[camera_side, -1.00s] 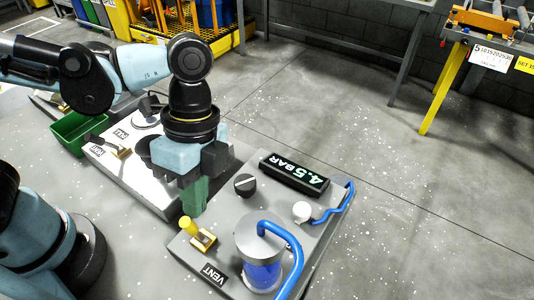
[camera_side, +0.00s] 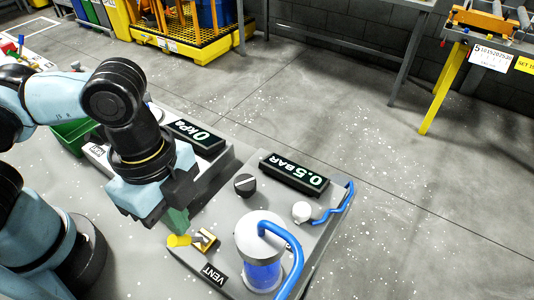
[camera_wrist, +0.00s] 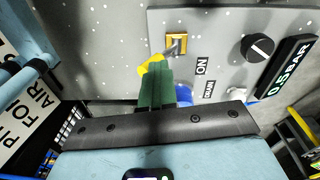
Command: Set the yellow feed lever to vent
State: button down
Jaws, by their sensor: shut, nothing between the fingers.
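The yellow feed lever (camera_side: 178,240) sits on the grey panel at its brass plate (camera_side: 205,240). Its knob lies low, left of the plate, on the same side as the VENT label (camera_side: 213,273). The lever also shows in the wrist view (camera_wrist: 150,66), its knob left of the brass plate. My gripper (camera_side: 178,222) has green fingers, shut and empty. The fingertips are right against or just above the knob; I cannot tell if they touch. In the wrist view the fingers (camera_wrist: 157,82) partly cover the knob's lower side.
The display (camera_side: 293,174) reads 0.5 BAR. A black dial (camera_side: 244,184), a white knob (camera_side: 302,211) and a blue-filled cylinder (camera_side: 262,260) with a blue hose stand on the panel to the right. A second display (camera_side: 196,136) and a green bin (camera_side: 75,136) lie behind.

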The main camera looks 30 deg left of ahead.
notch_tip(320, 180, up, 12)
jog(key=w+a, duration=0.2)
jog(key=w, duration=0.1)
jog(key=w+a+f+n+t, duration=0.3)
jog(key=w+a+f+n, duration=0.1)
jog(key=a+n, duration=0.4)
jog(key=w+a+f+n+t, duration=0.4)
jog(key=w+a+f+n, duration=0.1)
jog(key=w+a+n, duration=0.2)
jog(key=shift+a+n+y, duration=0.4)
jog(key=shift+a+n, duration=0.3)
jog(key=shift+a, duration=0.25)
jog(key=shift+s, duration=0.1)
